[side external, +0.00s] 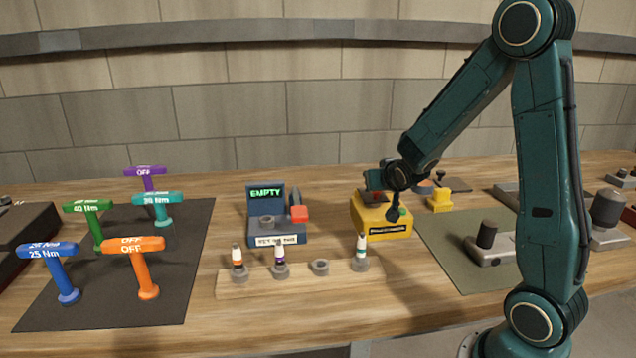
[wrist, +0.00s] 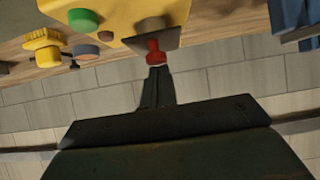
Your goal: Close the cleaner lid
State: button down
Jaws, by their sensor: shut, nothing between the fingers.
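The cleaner appears to be the yellow box (side external: 383,232) with a black label on its front, right of centre in the side view. Its yellow top also shows upside down in the wrist view (wrist: 118,8), with a green button (wrist: 82,19). A dark plate with a red knob (wrist: 155,53), apparently the lid, stands at the edge of the box; its exact angle is unclear. My gripper (wrist: 157,74) is shut and empty, its tips close to the red knob. I cannot tell whether they touch. In the side view my wrist hides part of the box top.
A grey-blue device reading EMPTY (side external: 266,192) stands left of the box. A wooden rack (side external: 300,283) with small bottles is in front. Coloured T-handles stand on a dark mat (side external: 190,290) at left. A green mat (side external: 450,257) lies at right.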

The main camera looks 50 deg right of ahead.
jog(key=shift+s+a+f+g+y, duration=0.2)
jog(key=shift+s+a+f, duration=0.1)
jog(key=shift+f, duration=0.3)
jog(key=shift+s+a+f+g+y, duration=0.15)
jog(key=shift+a+f+g+y, duration=0.1)
jog(key=shift+f, duration=0.35)
jog(key=shift+w+d, duration=0.1)
jog(key=shift+d, duration=0.05)
jog(key=shift+w+d+f, duration=0.2)
jog(key=shift+w+d, duration=0.25)
jog(key=shift+d, duration=0.05)
jog(key=shift+a+r, duration=0.1)
jog(key=r+v, duration=0.1)
jog(key=v, duration=1.3)
jog(key=shift+w+d+t+h, duration=0.3)
jog(key=shift+w+t+h, duration=0.05)
jog(key=shift+t+h, duration=0.1)
jog(key=shift+a, duration=0.1)
